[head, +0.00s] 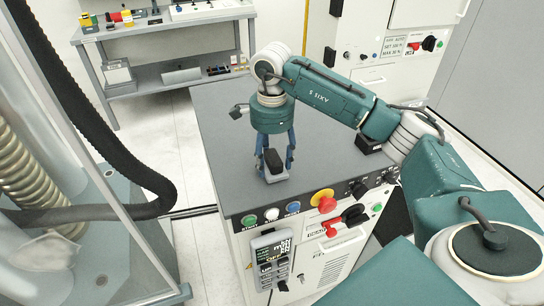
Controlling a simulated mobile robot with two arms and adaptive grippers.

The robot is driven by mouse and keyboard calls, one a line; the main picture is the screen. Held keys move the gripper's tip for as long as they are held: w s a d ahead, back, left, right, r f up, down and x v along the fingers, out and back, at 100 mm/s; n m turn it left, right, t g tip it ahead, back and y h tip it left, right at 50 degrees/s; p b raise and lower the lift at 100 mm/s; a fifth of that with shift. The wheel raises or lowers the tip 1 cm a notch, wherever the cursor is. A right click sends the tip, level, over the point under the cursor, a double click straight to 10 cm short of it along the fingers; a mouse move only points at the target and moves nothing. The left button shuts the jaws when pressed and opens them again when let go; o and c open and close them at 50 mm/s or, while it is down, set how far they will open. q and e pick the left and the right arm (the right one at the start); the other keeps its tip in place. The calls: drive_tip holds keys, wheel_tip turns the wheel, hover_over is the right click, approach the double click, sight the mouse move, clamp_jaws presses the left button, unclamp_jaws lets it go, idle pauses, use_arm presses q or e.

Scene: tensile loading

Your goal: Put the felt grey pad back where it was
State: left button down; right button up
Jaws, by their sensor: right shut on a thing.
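My right gripper (275,167) points down over the dark grey top (225,165) of the control cabinet. It is shut on the felt grey pad (277,177), whose light grey lower part shows between the fingertips under a black block-like upper part. The pad is at or just above the cabinet top, near its front edge; I cannot tell whether it touches. My left gripper is not in view.
Buttons and switches, including a red mushroom button (327,204), line the cabinet's front edge. A black box (368,143) sits at the top's right, under my right arm. A shelf bench (165,68) stands behind. The left part of the cabinet top is clear.

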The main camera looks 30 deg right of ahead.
sight(271, 154)
drive_tip(key=shift+f, duration=0.2)
drive_tip(key=o, duration=1.2)
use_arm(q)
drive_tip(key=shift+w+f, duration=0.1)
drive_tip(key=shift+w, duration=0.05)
use_arm(e)
drive_tip(key=shift+r, duration=0.3)
wheel_tip(271, 154, up, 5)
drive_tip(key=shift+w+f+b, duration=0.1)
drive_tip(key=shift+b, duration=1.1)
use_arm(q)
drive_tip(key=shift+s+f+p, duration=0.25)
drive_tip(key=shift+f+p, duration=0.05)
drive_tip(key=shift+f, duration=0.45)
use_arm(e)
wheel_tip(271, 154, up, 7)
